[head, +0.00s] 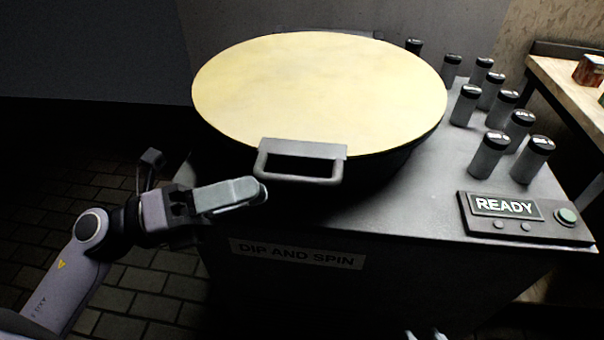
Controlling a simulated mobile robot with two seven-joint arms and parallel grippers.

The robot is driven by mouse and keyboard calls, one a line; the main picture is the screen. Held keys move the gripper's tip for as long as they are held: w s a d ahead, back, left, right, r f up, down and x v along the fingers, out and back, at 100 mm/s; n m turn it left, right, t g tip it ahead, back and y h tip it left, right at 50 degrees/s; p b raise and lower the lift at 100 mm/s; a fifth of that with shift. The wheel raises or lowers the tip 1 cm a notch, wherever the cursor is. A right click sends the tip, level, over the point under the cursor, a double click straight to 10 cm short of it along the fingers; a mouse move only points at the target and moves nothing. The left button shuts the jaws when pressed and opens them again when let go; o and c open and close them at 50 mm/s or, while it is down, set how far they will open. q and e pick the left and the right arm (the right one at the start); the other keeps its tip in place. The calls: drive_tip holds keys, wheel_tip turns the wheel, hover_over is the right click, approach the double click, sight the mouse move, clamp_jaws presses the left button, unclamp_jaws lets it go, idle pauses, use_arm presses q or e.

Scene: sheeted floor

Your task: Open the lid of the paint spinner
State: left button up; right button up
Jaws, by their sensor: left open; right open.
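The paint spinner's lid (320,90) is a large round pale yellow disc. It lies flat and closed on top of the spinner cabinet (290,295), whose front label reads "DIP AND SPIN". A grey bar handle (302,150) sticks out from the lid's front edge. My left gripper (255,191) is open and seen side-on, just left of and slightly below the handle. It appears close to the handle, but I cannot tell whether they touch. My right gripper (425,335) shows only as small pale tips at the bottom edge, in front of the cabinet; the rest is out of frame.
Several grey bottles with black caps (488,155) stand on the cabinet top right of the lid. A control panel (524,218) with a "READY" display and green button sits at the front right. A wooden table (570,95) is at the right. Tiled floor is open at the left.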

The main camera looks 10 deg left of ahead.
sight(291, 176)
use_arm(q)
drive_tip(key=p+x, duration=0.1)
drive_tip(key=x, duration=0.5)
drive_tip(key=shift+w+d+r, duration=0.1)
drive_tip(key=shift+d+r, duration=0.05)
drive_tip(key=shift+d, duration=0.15)
clamp_jaws()
